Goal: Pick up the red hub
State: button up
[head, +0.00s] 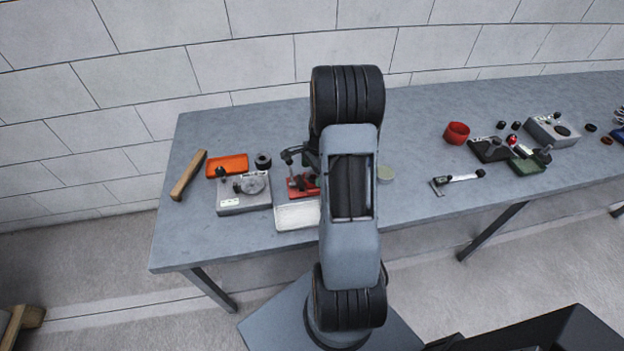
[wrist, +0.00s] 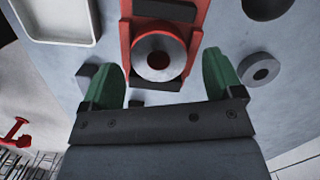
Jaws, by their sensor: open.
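In the wrist view, a red fixture (wrist: 127,40) carries a round part with a grey ring face, a dark centre and a red rim (wrist: 136,62). My gripper (wrist: 160,63) is open, with one green finger to each side of this round part. I cannot tell whether either finger touches it. A separate red cylinder (head: 457,133) stands at the right of the table. I cannot tell for certain which red part is the hub.
A white tray (head: 297,215) lies at the table's front edge. A grey fixture (head: 243,193), an orange tray (head: 227,166) and a wooden-handled tool (head: 187,175) lie left. A grey ring (wrist: 261,70) lies right of my fingers. Dark and green fixtures (head: 490,148) stand right.

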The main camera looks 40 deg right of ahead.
jog(key=shift+a+f, duration=0.15)
jog(key=shift+f, duration=0.8)
jog(key=shift+c, duration=0.4)
jog(key=shift+r, duration=0.1)
jog(key=c, duration=1.2)
jog(key=shift+o, duration=0.2)
